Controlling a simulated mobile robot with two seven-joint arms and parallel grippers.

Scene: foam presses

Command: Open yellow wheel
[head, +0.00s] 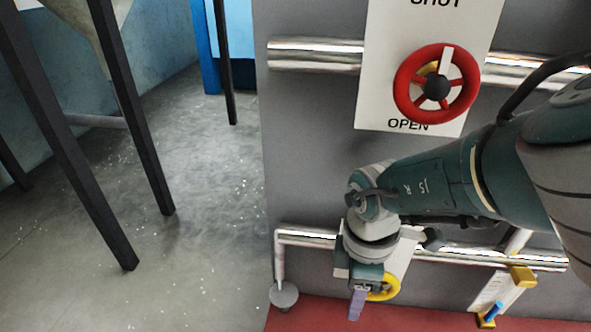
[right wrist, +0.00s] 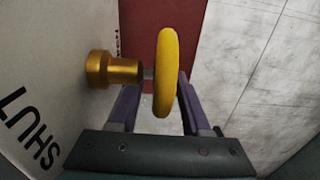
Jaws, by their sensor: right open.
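The yellow wheel (head: 388,289) is low on the grey panel in the head view, partly hidden by my right gripper (head: 357,304). In the right wrist view the yellow wheel (right wrist: 167,70) shows edge-on, on a short stem with a brass-coloured fitting (right wrist: 112,69) at the wall plate. My right gripper (right wrist: 157,84) is open, with one purple finger on each side of the wheel's rim. I cannot tell whether either finger touches it. The plate beside the wheel (right wrist: 40,100) reads SHUT. My left gripper is not in view.
A red wheel (head: 405,76) with a white pointer is above on a SHUT/OPEN plate (head: 375,60). Steel pipes (head: 315,54) cross the panel. A small blue-handled valve (head: 492,312) is at lower right. Dark posts (head: 130,105) stand left; the grey floor (head: 215,220) between is clear.

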